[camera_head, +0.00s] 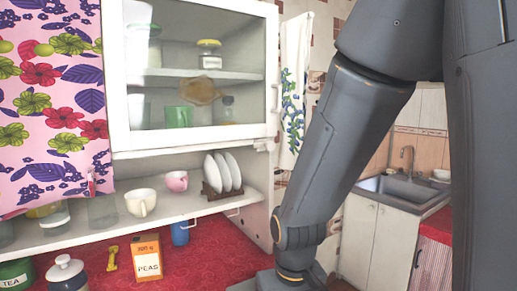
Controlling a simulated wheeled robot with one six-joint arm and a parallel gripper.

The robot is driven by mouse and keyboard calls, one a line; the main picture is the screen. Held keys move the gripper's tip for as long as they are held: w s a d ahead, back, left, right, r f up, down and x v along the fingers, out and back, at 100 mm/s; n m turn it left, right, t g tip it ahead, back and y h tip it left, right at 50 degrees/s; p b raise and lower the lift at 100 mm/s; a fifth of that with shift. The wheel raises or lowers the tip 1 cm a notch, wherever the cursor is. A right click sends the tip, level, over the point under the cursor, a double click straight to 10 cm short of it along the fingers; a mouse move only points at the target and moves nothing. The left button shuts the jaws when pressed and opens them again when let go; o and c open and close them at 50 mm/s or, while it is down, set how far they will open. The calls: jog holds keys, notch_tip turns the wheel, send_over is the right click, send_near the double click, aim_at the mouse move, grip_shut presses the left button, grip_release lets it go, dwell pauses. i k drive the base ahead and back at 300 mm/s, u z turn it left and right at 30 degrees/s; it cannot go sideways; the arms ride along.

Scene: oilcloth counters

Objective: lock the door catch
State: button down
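A white wall cabinet has a glazed door (273,60) that appears closed or nearly so; I cannot tell if it sits fully against the frame. A small pale fitting (266,145) at the door's lower right corner may be the door catch. It is too small to tell its position. My dark grey arm comes down on the right, in front of the wall beside the cabinet. My gripper is out of view below the bottom edge.
The open shelf (185,205) under the door holds a white cup (140,202), a pink cup (176,181), a plate rack (212,189) and glasses. A peas box (147,259) and canisters stand on the red counter (215,245). A sink (405,188) is behind my arm.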

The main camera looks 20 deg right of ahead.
aim_at(269, 145)
jog(key=u, duration=1.4)
jog(key=k, duration=1.1)
jog(key=z, duration=1.35)
jog(key=i, duration=0.5)
jog(key=z, duration=0.05)
